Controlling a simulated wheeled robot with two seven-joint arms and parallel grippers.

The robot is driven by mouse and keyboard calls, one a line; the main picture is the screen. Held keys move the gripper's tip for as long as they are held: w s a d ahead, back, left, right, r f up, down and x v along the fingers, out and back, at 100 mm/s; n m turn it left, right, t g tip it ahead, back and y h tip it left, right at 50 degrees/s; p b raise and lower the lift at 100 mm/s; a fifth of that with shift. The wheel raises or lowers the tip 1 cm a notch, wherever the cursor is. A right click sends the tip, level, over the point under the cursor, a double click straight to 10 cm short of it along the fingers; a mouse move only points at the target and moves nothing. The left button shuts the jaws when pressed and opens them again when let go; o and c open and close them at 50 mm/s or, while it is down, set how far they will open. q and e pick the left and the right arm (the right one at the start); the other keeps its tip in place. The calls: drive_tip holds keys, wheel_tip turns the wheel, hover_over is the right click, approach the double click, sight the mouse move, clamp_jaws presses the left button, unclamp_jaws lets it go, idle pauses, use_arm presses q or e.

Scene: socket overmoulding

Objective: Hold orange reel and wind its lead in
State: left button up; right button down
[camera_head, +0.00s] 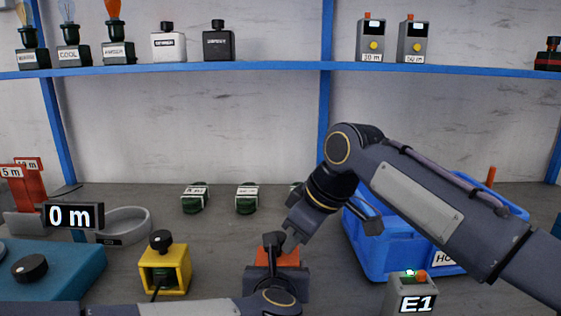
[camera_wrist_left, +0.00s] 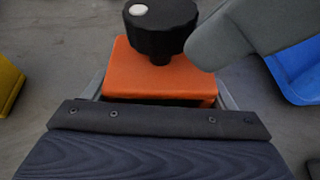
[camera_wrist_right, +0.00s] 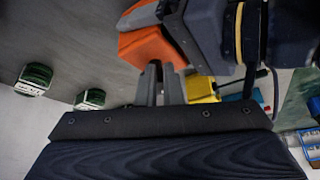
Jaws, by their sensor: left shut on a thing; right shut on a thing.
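The orange reel (camera_head: 278,256) stands on the bench at the front middle. In the left wrist view the orange reel (camera_wrist_left: 160,78) has a black knob (camera_wrist_left: 160,30) with a white dot on top. My left gripper (camera_wrist_left: 162,92) is shut on its body, one finger on each side. I cannot make out the orange reel's lead.
A yellow reel (camera_head: 165,270) with a black knob and cable stands left. A display (camera_head: 73,215) reads "0 m". A blue bin (camera_head: 375,245) and an E1 box (camera_head: 411,292) stand right. Dark green items lie at the back.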

drive_tip(key=shift+s+a, duration=0.25)
drive_tip(key=shift+a, duration=0.05)
wheel_tip(320, 180, up, 6)
drive_tip(key=shift+d, duration=0.35)
idle(0.4)
wheel_tip(320, 180, down, 6)
drive_tip(key=w+d, duration=0.1)
drive_tip(key=w, duration=0.1)
drive_tip(key=shift+w+d+r, duration=0.15)
drive_tip(key=shift+d, duration=0.2)
idle(0.4)
drive_tip(key=shift+a, duration=0.65)
idle(0.6)
